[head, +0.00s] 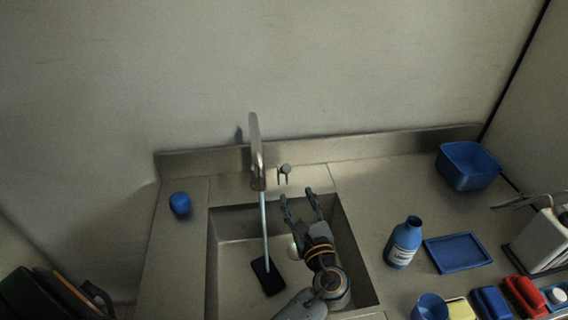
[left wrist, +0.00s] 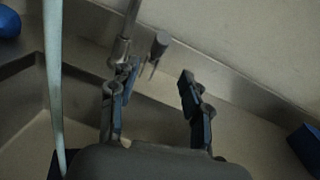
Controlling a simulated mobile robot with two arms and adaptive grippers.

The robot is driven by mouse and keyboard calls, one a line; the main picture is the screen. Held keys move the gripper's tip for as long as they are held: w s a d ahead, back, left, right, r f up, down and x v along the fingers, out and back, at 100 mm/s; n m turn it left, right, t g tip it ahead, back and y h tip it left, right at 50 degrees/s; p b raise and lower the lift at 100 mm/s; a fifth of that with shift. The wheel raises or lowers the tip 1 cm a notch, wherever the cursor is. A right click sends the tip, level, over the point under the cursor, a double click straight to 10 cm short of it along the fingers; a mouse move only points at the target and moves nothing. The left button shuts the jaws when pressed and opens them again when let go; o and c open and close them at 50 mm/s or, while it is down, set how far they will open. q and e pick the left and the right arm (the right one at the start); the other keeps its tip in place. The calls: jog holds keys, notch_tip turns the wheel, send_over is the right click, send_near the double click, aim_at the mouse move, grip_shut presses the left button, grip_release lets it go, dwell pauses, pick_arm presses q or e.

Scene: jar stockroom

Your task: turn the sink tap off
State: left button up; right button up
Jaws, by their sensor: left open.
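The sink tap (head: 256,150) stands at the back of the steel sink, with a pale stream of water (head: 263,225) running from its spout. The stream also shows at the left of the left wrist view (left wrist: 55,85). The tap's small handle (head: 285,170) is just right of the spout; it shows in the left wrist view too (left wrist: 160,43). My left gripper (head: 297,194) is open and empty over the sink's back edge. Its fingertips (left wrist: 158,74) appear on either side of the handle's line, with the handle beyond them. I see no contact. My right gripper is not in view.
The sink basin (head: 232,255) holds a dark block (head: 268,275) under the stream. A blue round object (head: 180,204) is on the left counter. A blue bottle (head: 403,242), blue tray (head: 457,252) and blue tub (head: 468,165) are on the right counter. A wall closes the back.

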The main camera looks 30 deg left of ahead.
aim_at(286, 169)
pick_arm(q)
jog(key=p+x, duration=0.1)
jog(key=x, duration=0.9)
jog(key=shift+w+r+p, duration=0.1)
jog(key=shift+p, duration=0.3)
jog(key=shift+w+a, duration=0.55)
jog(key=shift+a, duration=0.05)
jog(key=shift+c, duration=0.2)
grip_shut()
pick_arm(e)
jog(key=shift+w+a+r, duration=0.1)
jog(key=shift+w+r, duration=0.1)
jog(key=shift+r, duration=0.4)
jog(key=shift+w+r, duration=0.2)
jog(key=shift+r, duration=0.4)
